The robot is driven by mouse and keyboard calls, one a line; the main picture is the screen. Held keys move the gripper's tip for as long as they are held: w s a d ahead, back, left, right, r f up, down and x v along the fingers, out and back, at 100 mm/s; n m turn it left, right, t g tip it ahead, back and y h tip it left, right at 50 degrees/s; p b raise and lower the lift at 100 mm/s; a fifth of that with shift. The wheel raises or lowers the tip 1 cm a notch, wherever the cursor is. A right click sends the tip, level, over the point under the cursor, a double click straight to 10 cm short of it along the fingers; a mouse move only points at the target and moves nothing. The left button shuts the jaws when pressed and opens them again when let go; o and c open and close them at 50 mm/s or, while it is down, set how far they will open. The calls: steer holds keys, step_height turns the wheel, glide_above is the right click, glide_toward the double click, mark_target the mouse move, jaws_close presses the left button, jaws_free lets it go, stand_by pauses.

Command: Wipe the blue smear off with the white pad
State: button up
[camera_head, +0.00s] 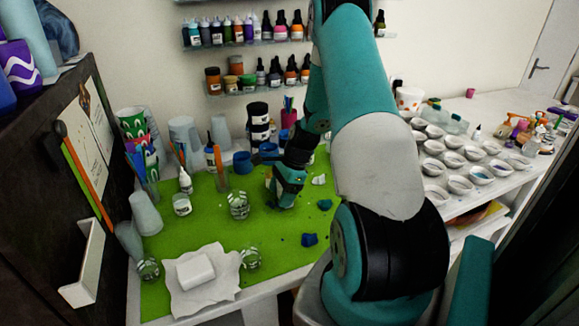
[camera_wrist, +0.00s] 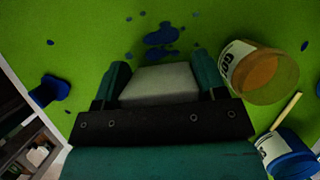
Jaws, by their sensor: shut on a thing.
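My gripper (camera_wrist: 162,78) is shut on the white pad (camera_wrist: 160,88), which looks pale grey between the two fingers in the wrist view. The blue smear (camera_wrist: 162,38) lies on the green mat just beyond the pad, with several small blue drops around it. From the wrist view I cannot tell whether the pad touches the mat. In the head view my gripper (camera_head: 286,198) is low over the middle of the green mat (camera_head: 205,225), and the pad is hard to make out there. I cannot clearly pick out the smear in the head view.
A blue object (camera_wrist: 48,90) lies to the left. In the head view, clear cups (camera_head: 239,205), a white block (camera_head: 195,271) on crumpled paper (camera_head: 222,285) and blue pieces (camera_head: 309,240) surround the gripper.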

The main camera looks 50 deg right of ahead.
step_height(320, 180, up, 4)
steer(key=shift+s+d+f+p, duration=0.15)
steer(key=shift+f+p, duration=0.1)
steer(key=shift+p, duration=0.95)
step_height(320, 180, up, 5)
steer(key=p, duration=0.4)
steer(key=shift+f, duration=0.1)
steer(key=shift+f, duration=0.15)
steer(key=shift+f+b, duration=0.65)
steer(key=shift+f, duration=0.9)
steer(key=shift+r, duration=0.1)
